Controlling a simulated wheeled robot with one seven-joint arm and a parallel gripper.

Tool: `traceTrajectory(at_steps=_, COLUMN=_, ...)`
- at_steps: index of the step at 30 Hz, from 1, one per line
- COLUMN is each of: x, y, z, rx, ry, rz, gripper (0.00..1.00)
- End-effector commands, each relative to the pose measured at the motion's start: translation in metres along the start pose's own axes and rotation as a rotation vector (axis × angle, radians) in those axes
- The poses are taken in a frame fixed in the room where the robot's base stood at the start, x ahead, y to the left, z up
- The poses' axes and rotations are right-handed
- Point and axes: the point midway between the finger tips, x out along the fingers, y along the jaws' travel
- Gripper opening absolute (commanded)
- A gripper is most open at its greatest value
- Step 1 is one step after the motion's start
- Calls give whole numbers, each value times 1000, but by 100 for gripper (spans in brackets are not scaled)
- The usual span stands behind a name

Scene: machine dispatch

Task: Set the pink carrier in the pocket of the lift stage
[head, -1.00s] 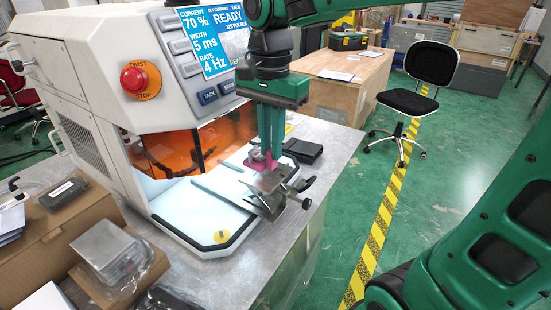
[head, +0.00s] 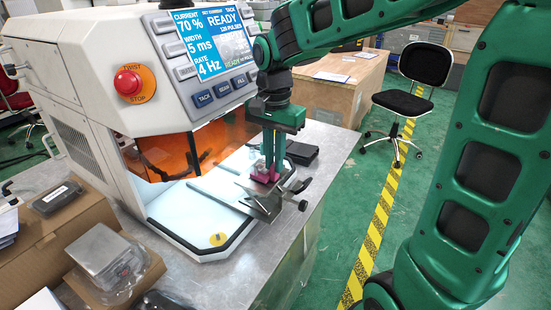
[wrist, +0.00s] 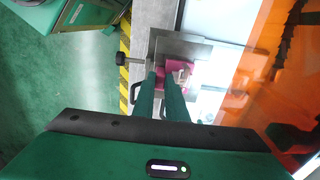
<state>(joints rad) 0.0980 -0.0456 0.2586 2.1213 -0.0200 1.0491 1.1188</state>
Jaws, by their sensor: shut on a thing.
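The pink carrier (head: 263,174) is between the fingertips of my gripper (head: 268,165) in the head view, low over the lift stage (head: 262,201). The carrier (wrist: 177,70) also shows in the wrist view, just beyond the two green fingers of my gripper (wrist: 163,85). My gripper is shut on it. The lift stage is a grey metal plate with a black knob at its side; it shows in the wrist view (wrist: 160,48) too. The pocket is hidden by the fingers and carrier. I cannot tell whether the carrier touches the stage.
The white machine (head: 100,70) with its orange shield (head: 222,138) stands close left of my gripper. A black flat box (head: 301,153) lies behind the stage on the metal table (head: 190,262). Cardboard boxes (head: 75,235) fill the front left.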

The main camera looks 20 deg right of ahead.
Motion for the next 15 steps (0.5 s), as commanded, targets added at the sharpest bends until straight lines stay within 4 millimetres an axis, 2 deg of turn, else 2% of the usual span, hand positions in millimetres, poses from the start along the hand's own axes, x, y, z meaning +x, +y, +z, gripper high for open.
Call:
traceTrajectory(at_steps=2, x=1, y=0, z=0, rx=0, ry=-1, rz=2, gripper=0)
traceTrajectory(at_steps=3, x=1, y=0, z=0, rx=0, ry=-2, rz=2, gripper=19)
traceTrajectory(at_steps=5, x=1, y=0, z=0, rx=0, ry=-2, rz=2, gripper=31)
traceTrajectory(at_steps=15, x=-6, y=-1, z=0, rx=-1, ry=0, rz=-1, gripper=31)
